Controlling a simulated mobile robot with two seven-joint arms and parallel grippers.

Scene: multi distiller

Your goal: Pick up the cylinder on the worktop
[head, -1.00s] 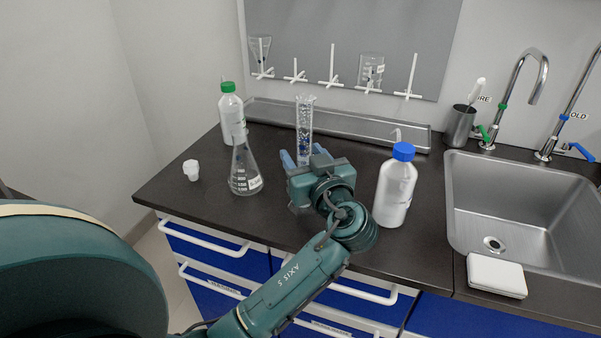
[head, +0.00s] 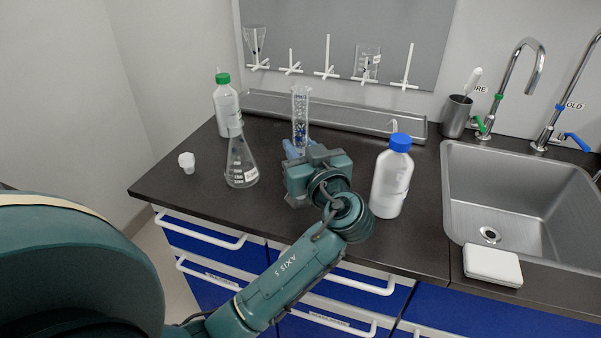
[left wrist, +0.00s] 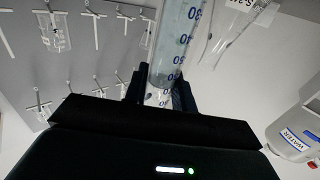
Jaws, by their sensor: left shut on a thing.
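The clear graduated cylinder (head: 300,112) stands upright on the black worktop (head: 265,215) near the back, in front of the metal trough. My left gripper (head: 298,150) is shut on its lower part. In the left wrist view the cylinder (left wrist: 175,45), with blue scale numbers, rises between the two dark fingers of my left gripper (left wrist: 160,92). The cylinder's foot is hidden behind my gripper, so I cannot tell whether it touches the worktop. My right gripper is not in view.
An Erlenmeyer flask (head: 241,165), a green-capped bottle (head: 226,108) and a small white cup (head: 187,162) stand to the left. A blue-capped bottle (head: 391,180) stands close to the right of my gripper. The sink (head: 520,205) is further right. A drying rack (head: 345,40) hangs behind.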

